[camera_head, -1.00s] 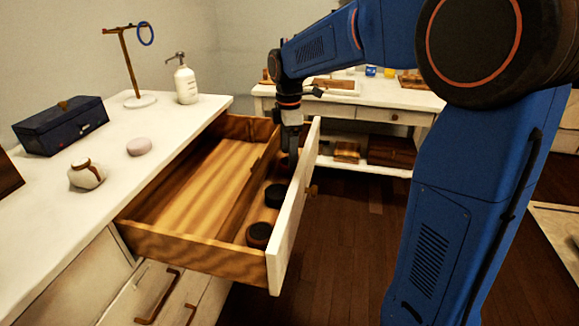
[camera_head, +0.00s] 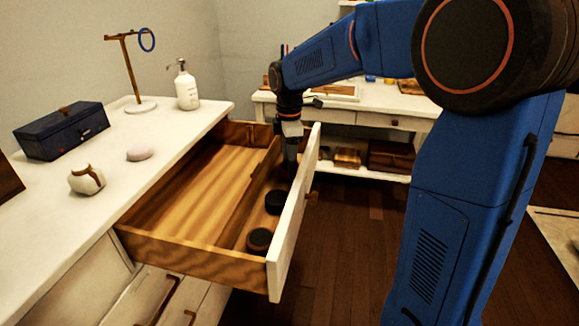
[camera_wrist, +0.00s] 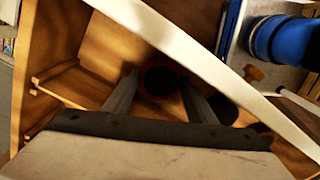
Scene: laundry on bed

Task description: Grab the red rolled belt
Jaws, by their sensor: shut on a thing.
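The rolled belt (camera_wrist: 158,80), a dark round coil with a dull reddish rim, stands in the narrow front compartment of the open drawer (camera_head: 190,254). My gripper (camera_head: 290,168) points down into the far end of that compartment. In the wrist view its two fingers lie on either side of the coil and are shut on it. In the head view my gripper and the drawer front hide this coil. Two other dark rolls, one nearer (camera_head: 259,239) and one in the middle (camera_head: 275,202), sit in the same compartment towards the camera.
The drawer's white front panel (camera_head: 292,230) rises close beside my gripper. A wooden divider separates the wide empty compartment. The white dresser top (camera_head: 150,165) holds a blue box (camera_head: 62,130), a pump bottle (camera_head: 186,88) and a ring stand (camera_head: 133,70). A white table (camera_head: 350,112) stands behind.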

